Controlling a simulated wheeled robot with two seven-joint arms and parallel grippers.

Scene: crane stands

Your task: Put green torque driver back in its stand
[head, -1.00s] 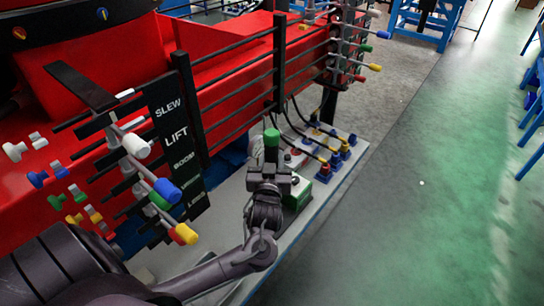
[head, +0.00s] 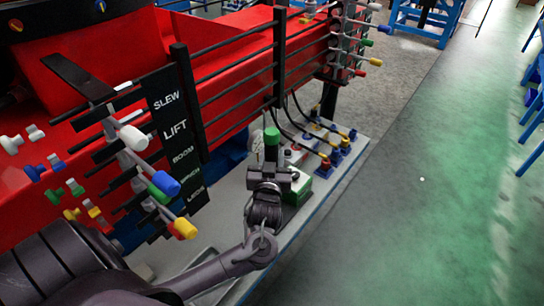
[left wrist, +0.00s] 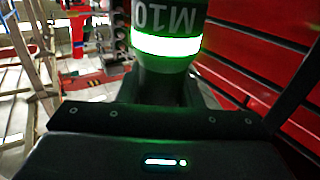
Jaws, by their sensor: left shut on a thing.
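My left gripper (head: 270,172) is shut on the green torque driver (head: 271,137). In the head view the driver's green top stands upright above the jaws, and its lower part is hidden by the gripper. In the left wrist view the driver (left wrist: 167,45) fills the top middle, dark with a glowing green band and "M10" lettering. A green box (head: 298,188), which may be its stand, sits on the grey platform just right of and behind the gripper; the gripper partly covers it. My right gripper is not in view.
Levers with coloured knobs (head: 165,187) project at the left, near my left arm. A black labelled post (head: 183,160) and rails stand behind. Blue, yellow and red fittings with cables (head: 330,160) stand on the platform (head: 345,178) farther right. The green floor (head: 430,200) is open.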

